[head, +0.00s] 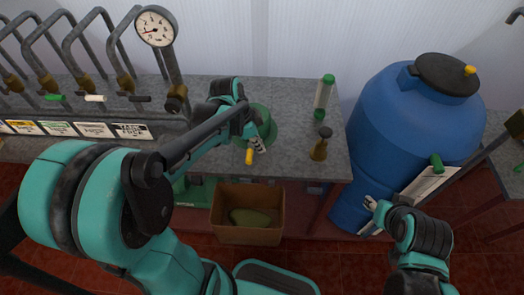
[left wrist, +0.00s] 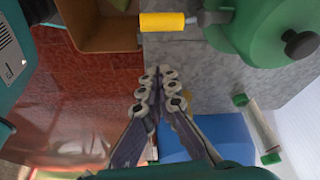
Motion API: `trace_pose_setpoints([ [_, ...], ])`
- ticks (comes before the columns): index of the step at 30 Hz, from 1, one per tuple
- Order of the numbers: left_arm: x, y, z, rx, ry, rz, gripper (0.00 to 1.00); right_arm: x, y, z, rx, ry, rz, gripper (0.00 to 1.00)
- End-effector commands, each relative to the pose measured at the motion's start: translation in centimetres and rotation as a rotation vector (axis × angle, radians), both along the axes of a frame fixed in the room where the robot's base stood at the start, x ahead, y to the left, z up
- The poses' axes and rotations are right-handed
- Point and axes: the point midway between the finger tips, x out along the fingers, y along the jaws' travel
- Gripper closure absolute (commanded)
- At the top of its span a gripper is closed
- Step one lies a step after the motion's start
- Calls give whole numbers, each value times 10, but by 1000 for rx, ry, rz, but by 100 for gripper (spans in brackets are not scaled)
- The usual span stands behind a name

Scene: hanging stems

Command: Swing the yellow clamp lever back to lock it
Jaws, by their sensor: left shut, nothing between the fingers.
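The yellow clamp lever (head: 249,157) has a yellow grip at the front of a green housing (head: 268,128) on the grey bench. In the left wrist view the lever's yellow grip (left wrist: 165,22) lies level at the top, joined by a grey rod to the green housing (left wrist: 262,30). My left gripper (head: 259,145) is just beside the lever in the head view. In the left wrist view its fingertips (left wrist: 160,78) are together, empty and apart from the grip. My left arm hides part of the housing. My right gripper (head: 371,203) is small in front of the blue barrel.
A blue barrel (head: 405,125) stands right of the bench (head: 300,170). A gauge (head: 156,26) and bent pipes are at left.

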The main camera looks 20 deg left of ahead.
Motion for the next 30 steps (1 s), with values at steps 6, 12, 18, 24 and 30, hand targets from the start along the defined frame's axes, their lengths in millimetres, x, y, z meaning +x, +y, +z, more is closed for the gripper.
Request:
trace_pose_setpoints([
  [6, -3, 9, 29, -1, 0, 0, 100, 0, 0, 11, 0, 0, 0, 60],
  [12, -3, 10, 34, -1, 0, -1, 100, 0, 0, 12, 0, 0, 0, 60],
  [18, -3, 10, 34, -1, 0, -1, 100, 0, 0, 12, 0, 0, 0, 60],
  [24, -3, 10, 34, -1, 0, -1, 100, 0, 0, 12, 0, 0, 0, 60],
  [30, -12, 7, 37, 11, -7, 68, 100, 0, 0, 9, 0, 0, 0, 60],
])
